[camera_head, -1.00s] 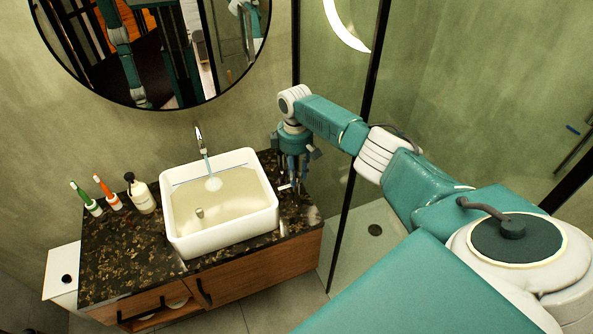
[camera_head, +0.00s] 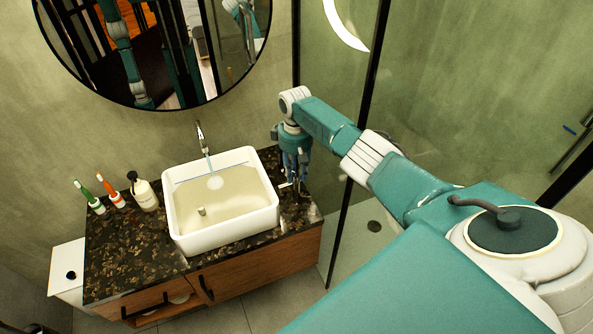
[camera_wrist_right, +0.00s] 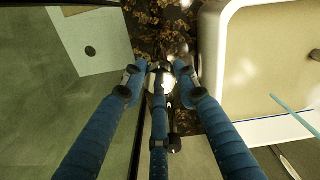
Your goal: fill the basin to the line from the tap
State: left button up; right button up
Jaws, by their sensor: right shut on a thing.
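The white basin (camera_head: 172,221) sits on the counter with pale water (camera_head: 233,200) in it. A dark line (camera_head: 190,181) runs along its inner back wall; the water surface looks close below it, but the exact gap is hard to tell. The tap (camera_head: 199,135) stands behind the basin, and a thin bluish stream (camera_head: 209,164) falls from it into the water. My right gripper (camera_head: 294,184) is on the counter to the right of the basin. In the wrist view its fingers (camera_wrist_right: 160,78) close around a shiny, rounded metal piece (camera_wrist_right: 160,83), mostly hidden. My left gripper is not in view.
The dark stone counter (camera_head: 130,252) has a soap bottle (camera_head: 145,195) and two toothbrushes in holders (camera_head: 117,199) (camera_head: 96,206) at left. A glass shower panel with a black frame (camera_head: 349,200) stands close right of my right gripper. A round mirror (camera_head: 225,95) hangs above.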

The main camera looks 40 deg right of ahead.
aim_at(293, 171)
jog(key=shift+w+a+r, duration=0.2)
jog(key=shift+w+r, duration=0.1)
jog(key=shift+w, duration=0.2)
jog(key=o, duration=1.2)
jog(key=shift+f, duration=0.1)
jog(key=shift+c, duration=0.2)
jog(key=shift+f, duration=0.15)
jog(key=shift+s+d, duration=0.1)
jog(key=shift+s, duration=0.05)
notch_tip(293, 171, up, 12)
